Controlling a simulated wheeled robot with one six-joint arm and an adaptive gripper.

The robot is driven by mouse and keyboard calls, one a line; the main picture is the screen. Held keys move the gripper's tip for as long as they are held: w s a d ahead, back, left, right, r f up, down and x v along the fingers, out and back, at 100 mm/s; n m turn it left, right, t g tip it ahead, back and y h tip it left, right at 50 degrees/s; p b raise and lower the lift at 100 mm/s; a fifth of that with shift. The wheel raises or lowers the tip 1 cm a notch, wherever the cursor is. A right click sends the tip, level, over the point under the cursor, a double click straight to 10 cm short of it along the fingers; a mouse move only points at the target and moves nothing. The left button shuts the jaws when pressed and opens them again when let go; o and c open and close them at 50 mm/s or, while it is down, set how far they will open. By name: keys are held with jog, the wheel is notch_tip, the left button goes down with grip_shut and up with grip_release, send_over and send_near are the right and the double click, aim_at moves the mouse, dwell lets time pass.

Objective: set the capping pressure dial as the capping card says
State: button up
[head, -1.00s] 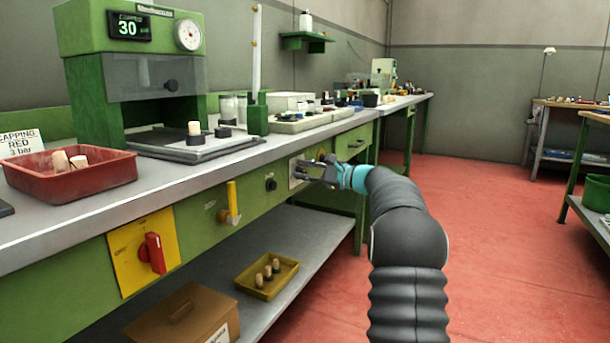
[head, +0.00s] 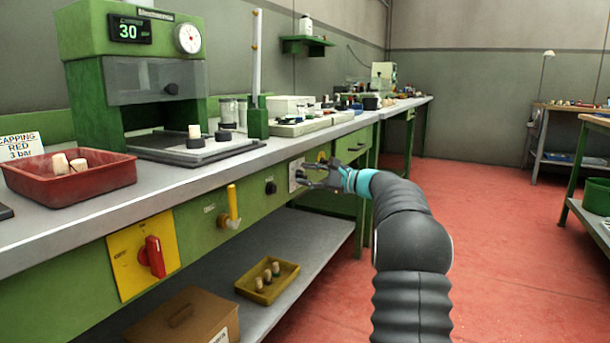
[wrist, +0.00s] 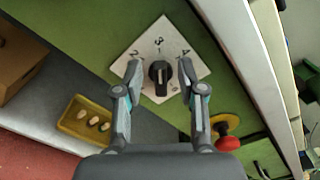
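The capping card (head: 20,146) stands behind the red tray at the left and reads "CAPPING RED 3 bar". The dial's pale plate (head: 296,176) is on the green bench front. In the wrist view, the plate (wrist: 148,38) shows 2, 3 and 4, and the black dial knob (wrist: 160,80) seems to point at 3. My gripper (head: 306,176) is open in front of the plate. In the wrist view, the fingers of my gripper (wrist: 160,68) stand on either side of the knob with gaps. The machine's display (head: 130,29) reads 30.
A yellow lever (head: 232,205) and a red switch (head: 152,257) stick out of the bench front to the left. A red button (wrist: 229,146) shows beside the dial in the wrist view. A yellow tray (head: 265,294) sits on the lower shelf.

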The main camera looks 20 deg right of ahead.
jog(key=v, duration=1.1)
jog(key=shift+w, duration=0.15)
